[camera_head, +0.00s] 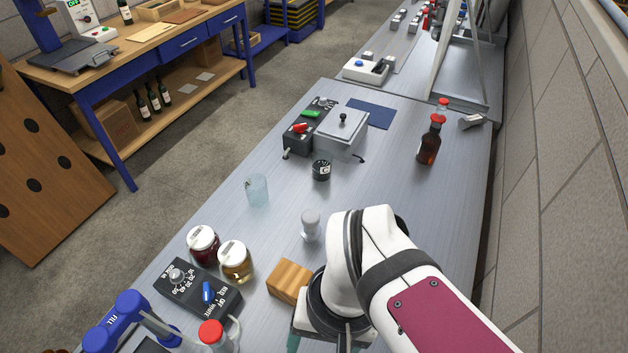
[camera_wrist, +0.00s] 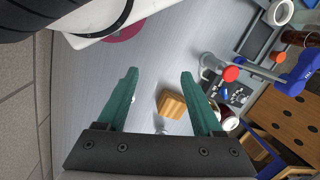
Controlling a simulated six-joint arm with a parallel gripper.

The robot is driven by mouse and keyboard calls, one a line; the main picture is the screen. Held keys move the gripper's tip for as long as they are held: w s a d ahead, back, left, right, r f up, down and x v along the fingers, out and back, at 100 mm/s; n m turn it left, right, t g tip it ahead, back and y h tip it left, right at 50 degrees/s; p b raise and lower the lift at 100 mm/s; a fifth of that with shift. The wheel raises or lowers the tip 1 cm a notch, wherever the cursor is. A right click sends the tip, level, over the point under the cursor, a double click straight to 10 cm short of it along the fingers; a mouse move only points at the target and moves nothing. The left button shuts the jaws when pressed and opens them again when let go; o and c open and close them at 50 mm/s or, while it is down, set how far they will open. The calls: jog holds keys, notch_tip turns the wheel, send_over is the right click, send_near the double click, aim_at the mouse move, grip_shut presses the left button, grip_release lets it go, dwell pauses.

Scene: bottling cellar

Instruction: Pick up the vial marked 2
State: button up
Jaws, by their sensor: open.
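I cannot make out a 2 on anything in view, so I cannot tell which thing is the vial marked 2. A small clear piece of glassware with a pale top (camera_head: 311,226) stands near the wooden block (camera_head: 290,281); its mark is not readable. My gripper (camera_wrist: 159,74) is open and empty above the bench. In the wrist view, the wooden block (camera_wrist: 172,104) shows between and beyond the fingers. A small white thing (camera_wrist: 134,98) shows beside the left finger, mostly hidden. In the head view, my arm hides part of the bench.
Two white-lidded jars, one dark red (camera_head: 203,246) and one amber (camera_head: 235,263), stand beside a black control box (camera_head: 198,289). A clear beaker (camera_head: 257,191), a black-lidded pot (camera_head: 321,170) and a brown bottle (camera_head: 429,145) stand farther back. Blue and red-capped equipment (camera_head: 130,316) is front left.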

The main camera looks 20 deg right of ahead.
jog(key=w+d+f+m+h, duration=0.2)
jog(key=w+d+f+m, duration=0.3)
jog(key=w+d+m, duration=0.65)
jog(key=f, duration=0.5)
jog(key=s+f, duration=0.1)
jog(key=f, duration=0.4)
jog(key=s+a+f, duration=0.1)
jog(key=f, duration=0.4)
jog(key=shift+a+f, duration=0.1)
jog(key=shift+f, duration=0.05)
jog(key=shift+w, duration=0.1)
grip_shut()
